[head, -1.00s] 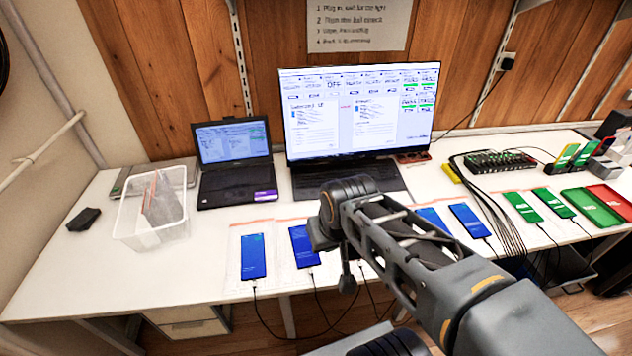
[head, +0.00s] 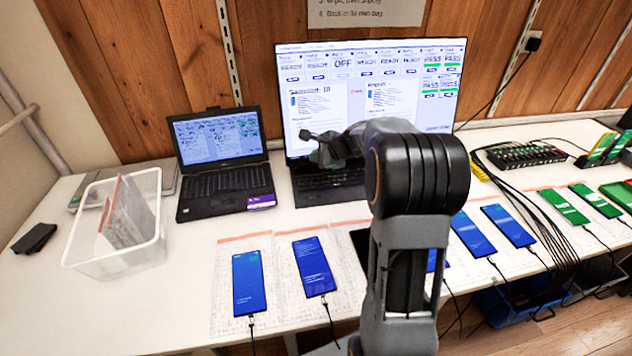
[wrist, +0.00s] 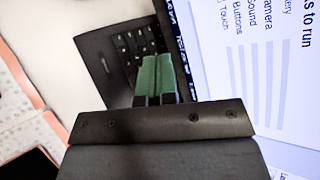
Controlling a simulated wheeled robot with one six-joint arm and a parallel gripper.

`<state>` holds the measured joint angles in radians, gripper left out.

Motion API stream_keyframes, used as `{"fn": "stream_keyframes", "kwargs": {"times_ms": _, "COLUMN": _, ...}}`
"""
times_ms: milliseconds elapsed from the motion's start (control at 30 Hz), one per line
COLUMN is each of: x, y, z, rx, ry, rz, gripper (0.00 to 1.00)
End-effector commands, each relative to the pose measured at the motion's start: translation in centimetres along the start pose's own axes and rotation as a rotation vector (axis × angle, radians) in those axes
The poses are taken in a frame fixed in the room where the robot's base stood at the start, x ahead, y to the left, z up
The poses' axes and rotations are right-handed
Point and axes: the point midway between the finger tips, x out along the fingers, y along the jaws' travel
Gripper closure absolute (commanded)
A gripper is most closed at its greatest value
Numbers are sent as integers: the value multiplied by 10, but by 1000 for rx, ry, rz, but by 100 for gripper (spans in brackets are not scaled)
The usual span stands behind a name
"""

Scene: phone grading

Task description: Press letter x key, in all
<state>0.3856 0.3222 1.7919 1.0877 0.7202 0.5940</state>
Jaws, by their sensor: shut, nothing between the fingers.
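A black keyboard (head: 318,186) lies on the table in front of the large monitor (head: 365,95). It also shows in the wrist view (wrist: 95,50), with several dark keys near the fingertips. The letter x key cannot be made out in either view. My gripper (head: 306,136) is above the keyboard, in front of the monitor's lower left part. In the wrist view its green fingers (wrist: 155,62) are together and empty, hiding some of the keys. Whether the tips touch a key cannot be told. My arm hides the keyboard's right part.
An open laptop (head: 222,155) stands left of the monitor, with a white bin (head: 120,255) further left. Several phones, such as a blue one (head: 249,283), lie along the front edge with cables. A black hub (head: 520,155) is at the right.

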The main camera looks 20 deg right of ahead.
Motion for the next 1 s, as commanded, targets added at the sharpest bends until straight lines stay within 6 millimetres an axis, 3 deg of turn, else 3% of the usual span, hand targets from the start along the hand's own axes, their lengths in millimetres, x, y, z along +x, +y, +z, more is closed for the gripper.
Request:
{"fn": "stream_keyframes", "kwargs": {"times_ms": 200, "x": 1, "y": -6, "z": -14, "rx": 60, "ry": 5, "rz": -30, "gripper": 100}}
{"fn": "stream_keyframes", "kwargs": {"times_ms": 633, "x": 0, "y": -6, "z": -17, "rx": 63, "ry": 8, "rz": -32, "gripper": 100}}
{"fn": "stream_keyframes", "kwargs": {"times_ms": 1000, "x": 18, "y": 7, "z": -27, "rx": 61, "ry": 6, "rz": -30, "gripper": 100}}
